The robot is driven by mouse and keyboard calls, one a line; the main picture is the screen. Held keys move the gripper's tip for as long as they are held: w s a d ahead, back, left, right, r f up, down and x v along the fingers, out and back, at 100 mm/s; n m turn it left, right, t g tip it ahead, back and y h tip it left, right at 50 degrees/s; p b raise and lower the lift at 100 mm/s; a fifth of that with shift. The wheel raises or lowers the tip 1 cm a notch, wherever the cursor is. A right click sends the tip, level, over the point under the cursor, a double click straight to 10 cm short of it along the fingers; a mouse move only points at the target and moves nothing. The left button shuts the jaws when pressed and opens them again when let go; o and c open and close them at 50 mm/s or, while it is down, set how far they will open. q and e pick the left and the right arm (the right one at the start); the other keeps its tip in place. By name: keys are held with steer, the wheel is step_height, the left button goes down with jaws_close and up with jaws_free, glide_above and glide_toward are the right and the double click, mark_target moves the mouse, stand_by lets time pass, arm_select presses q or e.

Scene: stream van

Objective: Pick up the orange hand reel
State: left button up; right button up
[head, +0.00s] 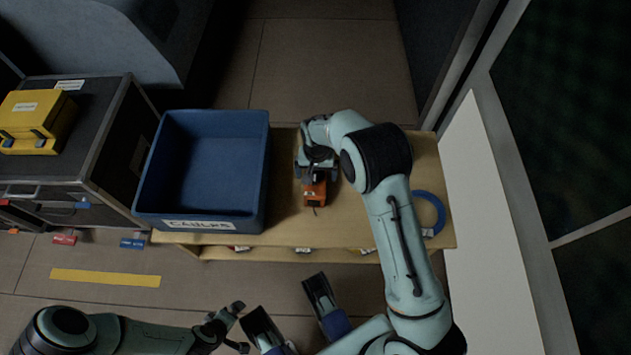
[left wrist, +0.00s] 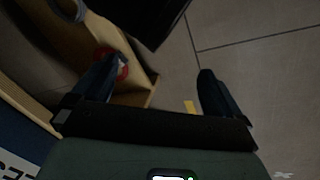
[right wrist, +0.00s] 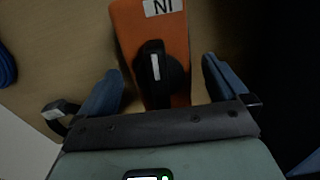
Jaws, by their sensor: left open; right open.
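The orange hand reel (head: 315,193) lies on the wooden bench top, to the right of the blue bin. In the right wrist view the reel (right wrist: 180,40) shows an orange body with a white label and a black knob or crank. My right gripper (head: 317,172) is above the reel, its fingers open, one on each side of the reel's near part (right wrist: 165,95). I cannot tell whether they touch it. The gripper hides part of the reel in the head view. My left gripper (head: 290,300) is open and empty, low in front of the bench.
A blue bin (head: 262,165) with a label stands on the bench (head: 285,222) at its left. A blue ring-shaped coil (head: 441,212) lies at the bench's right end. A black case with a yellow box (head: 38,122) stands at left. Several small items sit on the shelf below.

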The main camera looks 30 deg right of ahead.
steer(key=shift+f, duration=0.5)
steer(key=shift+r, duration=0.1)
steer(key=c, duration=1.4)
steer(key=shift+c, duration=0.2)
steer(key=shift+r, duration=0.1)
